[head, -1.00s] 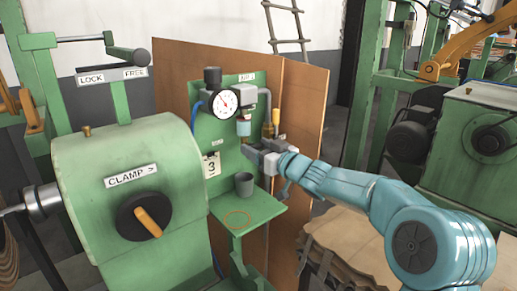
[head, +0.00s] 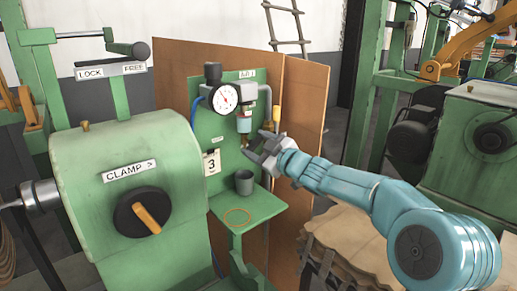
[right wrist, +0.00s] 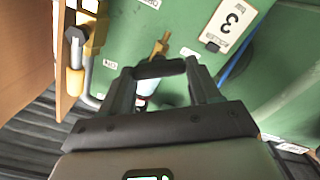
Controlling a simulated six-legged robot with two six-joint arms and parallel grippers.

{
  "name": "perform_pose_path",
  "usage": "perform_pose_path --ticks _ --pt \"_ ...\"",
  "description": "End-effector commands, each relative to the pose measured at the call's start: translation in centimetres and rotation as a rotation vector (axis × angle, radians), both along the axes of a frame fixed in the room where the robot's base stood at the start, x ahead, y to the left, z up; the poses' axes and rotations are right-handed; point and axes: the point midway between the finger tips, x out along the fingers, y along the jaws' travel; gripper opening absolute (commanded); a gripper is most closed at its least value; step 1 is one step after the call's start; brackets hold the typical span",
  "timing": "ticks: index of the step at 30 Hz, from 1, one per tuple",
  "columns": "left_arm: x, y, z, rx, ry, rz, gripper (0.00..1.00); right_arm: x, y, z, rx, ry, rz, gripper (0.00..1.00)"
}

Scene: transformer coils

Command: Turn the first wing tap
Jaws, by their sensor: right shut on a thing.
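A small brass wing tap (head: 243,139) sits under the pale blue bowl (head: 243,125) on the green panel. In the right wrist view the brass tap (right wrist: 160,46) shows just past my fingertips, and part of the bowl (right wrist: 147,86) shows between the fingers. My right gripper (head: 252,150) is at the tap, below the bowl, and is shut on it. It also shows in the right wrist view (right wrist: 160,68), where the fingers partly hide the contact. My left gripper is not in view.
A pressure gauge (head: 225,97) is up left of the tap. A yellow-handled valve (head: 276,115) is close on the right. A green clamp machine (head: 90,165) stands at left.

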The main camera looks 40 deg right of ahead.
Motion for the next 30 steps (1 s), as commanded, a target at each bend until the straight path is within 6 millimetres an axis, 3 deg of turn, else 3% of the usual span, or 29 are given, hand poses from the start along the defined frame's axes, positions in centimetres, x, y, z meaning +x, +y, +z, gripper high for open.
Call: perform_pose_path --ticks 18,30 --pt "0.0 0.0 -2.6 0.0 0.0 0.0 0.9 0.0 0.2 -0.4 -0.58 -0.045 -0.002 0.31" --pt "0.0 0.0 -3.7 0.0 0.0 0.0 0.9 0.0 0.2 -0.4 -0.862 -0.069 -0.002 0.31"
